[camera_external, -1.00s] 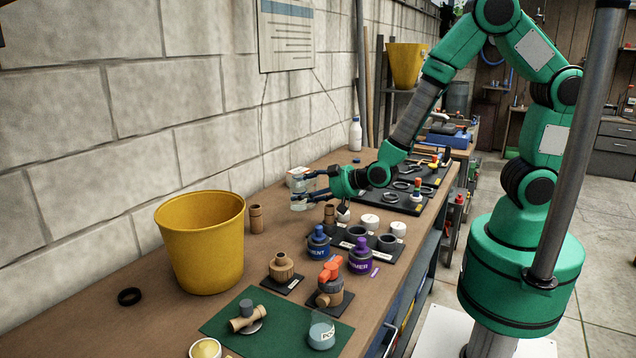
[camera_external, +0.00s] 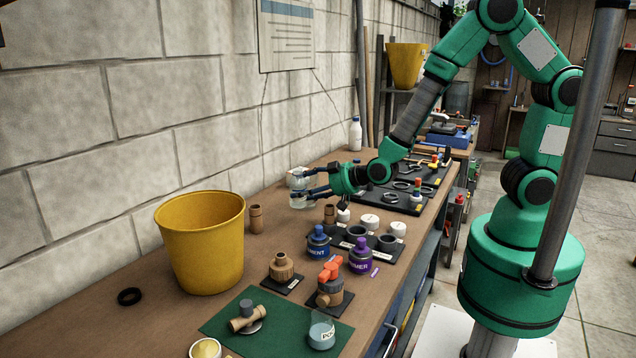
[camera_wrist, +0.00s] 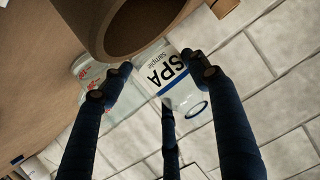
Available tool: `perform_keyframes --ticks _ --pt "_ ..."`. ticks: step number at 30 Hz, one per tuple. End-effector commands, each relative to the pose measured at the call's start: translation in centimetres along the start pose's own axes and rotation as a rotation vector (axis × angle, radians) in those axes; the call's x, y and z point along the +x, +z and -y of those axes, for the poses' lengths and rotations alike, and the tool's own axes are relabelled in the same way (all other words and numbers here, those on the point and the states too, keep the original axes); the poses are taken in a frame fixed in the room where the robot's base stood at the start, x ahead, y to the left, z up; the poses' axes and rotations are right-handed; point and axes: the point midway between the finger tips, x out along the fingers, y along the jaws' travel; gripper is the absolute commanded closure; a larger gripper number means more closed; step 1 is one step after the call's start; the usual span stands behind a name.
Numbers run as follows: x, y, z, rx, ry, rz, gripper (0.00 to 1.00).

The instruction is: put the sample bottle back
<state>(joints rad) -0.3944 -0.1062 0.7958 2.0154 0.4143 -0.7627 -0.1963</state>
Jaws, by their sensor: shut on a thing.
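My gripper (camera_external: 306,184) is shut on a clear sample bottle (camera_external: 298,201) near the wall side of the bench. In the wrist view, the bottle (camera_wrist: 180,88) has a white label reading "SPA sample" and sits between my gripper's dark fingers (camera_wrist: 158,70), tilted in the picture. Another clear bottle (camera_wrist: 88,72) shows just left of it, partly behind the left finger. I cannot tell whether the held bottle touches the bench.
A brown, open-mouthed cylinder (camera_wrist: 145,28) is close in the wrist view. A yellow bucket (camera_external: 203,250) stands at left, with a small wooden cylinder (camera_external: 256,218) beside it. Labelled jars (camera_external: 318,243), white-lidded pots (camera_external: 369,222) and a green mat (camera_external: 285,318) fill the nearer bench.

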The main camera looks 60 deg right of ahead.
Motion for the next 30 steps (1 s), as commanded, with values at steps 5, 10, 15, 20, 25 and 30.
perform_keyframes --ticks 5,10,15,20,25,30 --pt "-1.0 -2.5 0.0 0.003 -0.001 -0.003 0.70" --pt "-2.3 -5.5 -0.1 0.003 -0.001 -0.004 0.70" --pt "-3.5 -8.2 -0.1 0.003 -0.001 -0.002 0.70" --pt "-4.4 -10.4 -0.2 0.003 -0.001 -0.001 0.70" --pt "-3.8 -10.7 -1.8 0.004 0.003 0.003 0.70" --pt "-3.4 -11.3 -3.6 0.006 0.005 0.003 0.70"
